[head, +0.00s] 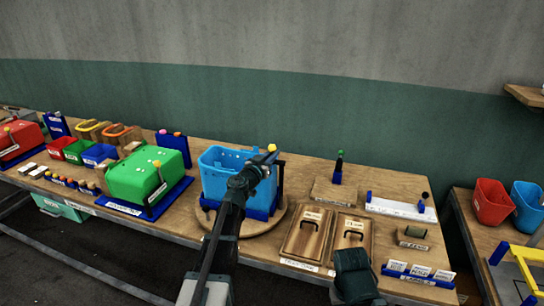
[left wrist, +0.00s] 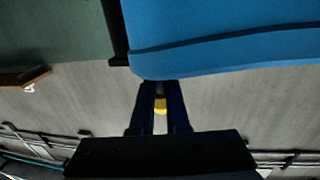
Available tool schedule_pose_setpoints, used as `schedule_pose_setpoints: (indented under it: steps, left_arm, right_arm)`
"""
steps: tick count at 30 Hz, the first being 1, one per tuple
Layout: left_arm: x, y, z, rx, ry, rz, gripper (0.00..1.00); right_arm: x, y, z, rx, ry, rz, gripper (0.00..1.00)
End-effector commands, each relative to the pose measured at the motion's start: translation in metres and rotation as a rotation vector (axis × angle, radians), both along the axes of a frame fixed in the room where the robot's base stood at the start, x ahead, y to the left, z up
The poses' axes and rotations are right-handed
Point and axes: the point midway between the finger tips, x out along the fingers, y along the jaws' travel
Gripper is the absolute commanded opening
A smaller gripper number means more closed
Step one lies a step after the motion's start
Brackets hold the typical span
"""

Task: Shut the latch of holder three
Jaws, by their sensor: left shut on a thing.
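A blue open-topped bin-like holder (head: 222,178) stands in a dark blue base on a round wooden disc. I cannot read a number on it. A yellow-orange knob (head: 272,147) shows at its upper right, by a dark upright post. My left gripper (head: 264,159) reaches up in front of the holder's right side and is shut at this knob. In the left wrist view the yellow knob (left wrist: 160,105) shows between the two fingers, just below the blue holder wall (left wrist: 220,40). The fingers hide most of the latch.
A green press-like unit (head: 147,175) and small coloured bins stand to the left. Two wooden lidded boxes (head: 306,234), a white rack (head: 400,208) and a blue card stand (head: 418,279) are to the right. A red bucket (head: 492,202) stands on another table.

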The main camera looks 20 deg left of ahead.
Motion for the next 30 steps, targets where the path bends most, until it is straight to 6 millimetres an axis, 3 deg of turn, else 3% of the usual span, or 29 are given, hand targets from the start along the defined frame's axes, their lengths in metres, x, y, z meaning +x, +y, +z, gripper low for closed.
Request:
schedule_pose_setpoints:
  steps: [21,22,26,27,30]
  left_arm:
    - [0.0034,0.0022,0.0025,-0.011,-0.003,-0.064,0.00]
    - [0.0034,0.0022,0.0025,-0.011,-0.003,-0.063,0.15]
    - [0.0033,0.0016,0.0024,-0.011,-0.002,-0.064,0.39]
    - [0.0031,0.0015,0.0023,-0.010,-0.002,-0.065,0.43]
    - [0.0029,0.0010,0.0018,-0.009,-0.001,-0.066,0.43]
  right_arm:
    - [0.0000,0.0000,0.0015,0.000,0.000,0.000,0.50]
    - [0.0000,0.0000,0.0015,0.000,0.000,0.000,0.50]
    - [0.0000,0.0000,0.0015,0.000,0.000,0.000,0.50]
    - [0.0000,0.0000,0.0014,0.000,0.000,0.000,0.50]
    - [-0.0001,0.0000,0.0011,0.000,0.000,0.000,0.50]
